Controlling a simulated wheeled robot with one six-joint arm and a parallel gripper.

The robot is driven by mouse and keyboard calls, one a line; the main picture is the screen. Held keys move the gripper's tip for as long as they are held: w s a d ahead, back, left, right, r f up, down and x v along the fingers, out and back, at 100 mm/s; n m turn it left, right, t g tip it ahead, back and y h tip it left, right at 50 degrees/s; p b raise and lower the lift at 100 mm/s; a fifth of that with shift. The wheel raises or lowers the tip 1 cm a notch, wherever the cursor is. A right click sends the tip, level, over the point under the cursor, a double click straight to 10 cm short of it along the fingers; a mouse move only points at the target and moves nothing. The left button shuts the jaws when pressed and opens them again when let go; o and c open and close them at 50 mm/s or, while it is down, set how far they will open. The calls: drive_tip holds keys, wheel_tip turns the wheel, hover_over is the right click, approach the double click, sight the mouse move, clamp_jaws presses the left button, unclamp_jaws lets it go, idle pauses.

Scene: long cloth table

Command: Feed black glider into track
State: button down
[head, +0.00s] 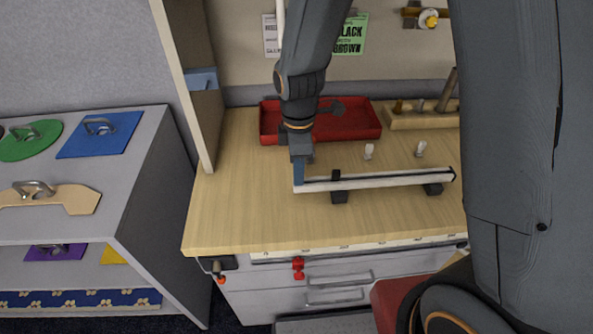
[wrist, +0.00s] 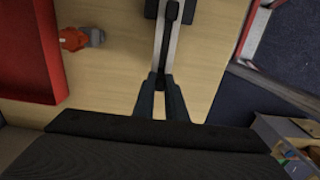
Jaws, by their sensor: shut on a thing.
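The track (head: 385,180) is a pale rail with a dark slot, resting on two black feet on the bench; it also shows in the wrist view (wrist: 161,48). My gripper (head: 298,182) is at the track's left end, fingers pointing down. In the wrist view its fingertips (wrist: 160,80) are close together over the rail's near end. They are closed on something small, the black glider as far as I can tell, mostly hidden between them. A black knob-like piece (head: 336,175) sits on the track above the left foot; it also shows in the wrist view (wrist: 172,11).
Two small white pegs (head: 369,151) (head: 421,149) stand behind the track. A red tray (head: 352,131) with a dark tool lies at the back, beside a wooden rack (head: 412,120). A wooden upright (head: 187,90) borders the bench's left. Bare bench top lies in front of the track.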

drive_tip(key=shift+d+p, duration=0.4)
drive_tip(key=shift+d, duration=2.35)
drive_tip(key=c, duration=1.7)
unclamp_jaws()
drive_tip(key=shift+r+b, duration=1)
drive_tip(key=shift+r, duration=2.9)
drive_tip(key=s+d+f+m+b, duration=0.1)
drive_tip(key=s+d+m, duration=0.1)
drive_tip(key=m, duration=0.4)
drive_tip(key=s+d+f+m+t+b, duration=0.1)
drive_tip(key=s+d+m+b, duration=0.1)
drive_tip(key=m, duration=0.4)
drive_tip(key=s+d+f+m+b, duration=0.1)
drive_tip(key=s+d+m, duration=0.1)
drive_tip(key=d+m, duration=0.2)
drive_tip(key=shift+s+d+f+m, duration=0.25)
drive_tip(key=shift+d+f+m, duration=0.1)
drive_tip(key=shift+m, duration=0.65)
